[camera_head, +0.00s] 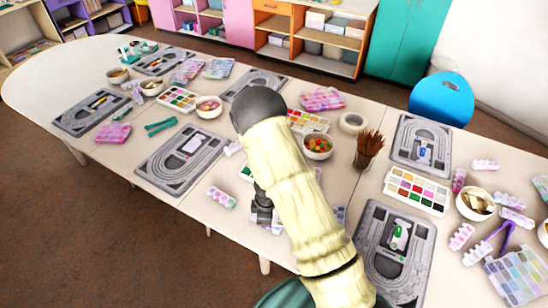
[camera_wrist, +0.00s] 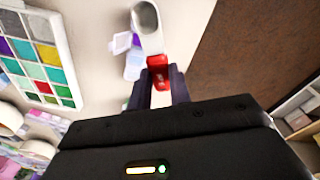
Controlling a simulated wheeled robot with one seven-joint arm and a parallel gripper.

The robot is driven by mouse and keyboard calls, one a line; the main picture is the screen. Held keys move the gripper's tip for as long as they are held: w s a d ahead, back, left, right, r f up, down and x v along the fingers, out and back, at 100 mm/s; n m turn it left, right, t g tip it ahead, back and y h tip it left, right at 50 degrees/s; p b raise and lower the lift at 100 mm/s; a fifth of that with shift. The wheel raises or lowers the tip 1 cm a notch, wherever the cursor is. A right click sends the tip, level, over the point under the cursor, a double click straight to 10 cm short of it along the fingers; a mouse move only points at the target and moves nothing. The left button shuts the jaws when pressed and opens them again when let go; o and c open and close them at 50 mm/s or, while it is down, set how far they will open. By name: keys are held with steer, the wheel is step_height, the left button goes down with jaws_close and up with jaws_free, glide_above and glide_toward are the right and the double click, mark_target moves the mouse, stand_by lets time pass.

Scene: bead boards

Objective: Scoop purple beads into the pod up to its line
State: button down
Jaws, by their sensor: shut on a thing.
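My gripper (camera_wrist: 160,77) is shut on the red handle of a scoop (camera_wrist: 158,68). The scoop's pale bowl points to the top of the wrist view; I cannot tell whether it holds beads. Just left of the scoop is a small clear pod (camera_wrist: 133,62) with an open lilac flap and bluish-purple contents; its line is too small to see. A bead tray (camera_wrist: 52,62) with coloured compartments, a purple one at its left edge, lies further left. In the head view my gripper (camera_head: 262,212) is low over the table's front edge, partly behind my arm.
The pale table (camera_head: 105,165) holds several grey bead boards (camera_head: 180,160), bowls (camera_head: 318,146), and a cup of brown sticks (camera_head: 368,148). A small pod strip (camera_head: 221,197) lies left of my gripper. Brown floor (camera_wrist: 260,45) lies beyond the table edge.

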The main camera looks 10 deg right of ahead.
steer(key=w+d+r+m+h, duration=0.1)
steer(key=d+r+m, duration=0.2)
steer(key=d+m, duration=0.6)
steer(key=m, duration=0.6)
steer(key=shift+w+d+m, duration=0.25)
steer(key=shift+w+m, duration=0.05)
